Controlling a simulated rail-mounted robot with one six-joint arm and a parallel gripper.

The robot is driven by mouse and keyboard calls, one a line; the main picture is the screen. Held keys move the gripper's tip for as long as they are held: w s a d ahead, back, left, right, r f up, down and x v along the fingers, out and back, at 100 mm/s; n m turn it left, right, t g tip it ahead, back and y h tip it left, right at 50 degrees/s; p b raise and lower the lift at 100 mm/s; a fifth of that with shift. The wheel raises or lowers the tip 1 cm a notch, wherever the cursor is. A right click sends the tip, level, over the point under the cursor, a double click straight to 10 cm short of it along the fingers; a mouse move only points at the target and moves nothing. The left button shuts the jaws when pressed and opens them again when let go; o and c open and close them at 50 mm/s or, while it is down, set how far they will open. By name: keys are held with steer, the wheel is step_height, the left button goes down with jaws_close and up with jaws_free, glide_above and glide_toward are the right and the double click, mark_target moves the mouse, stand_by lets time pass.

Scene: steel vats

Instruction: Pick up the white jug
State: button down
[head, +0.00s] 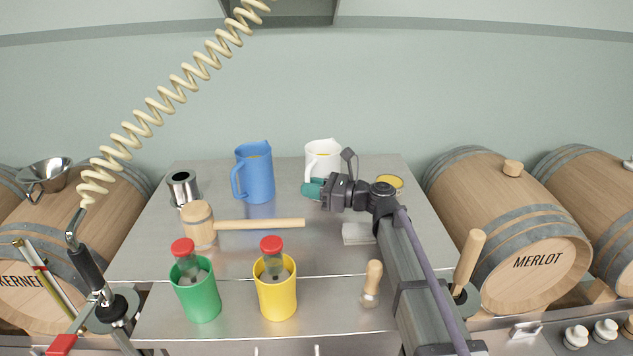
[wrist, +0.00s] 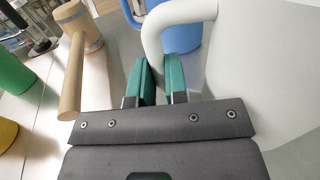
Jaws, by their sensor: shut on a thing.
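The white jug (head: 322,152) stands upright at the back of the steel table in the head view, with its lower part partly hidden behind my gripper. In the wrist view its pale body (wrist: 270,75) fills the right side and its handle (wrist: 157,32) curves down between my green fingers. My gripper (head: 312,189) is shut on that handle; its two fingers show close together in the wrist view (wrist: 160,80). I cannot tell whether the jug's base touches the table.
A blue jug (head: 254,174) stands just left of the white one. Barrels flank the table.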

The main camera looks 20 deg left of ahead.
steer(key=shift+r, duration=0.15)
step_height(320, 180, up, 10)
steer(key=p, duration=1)
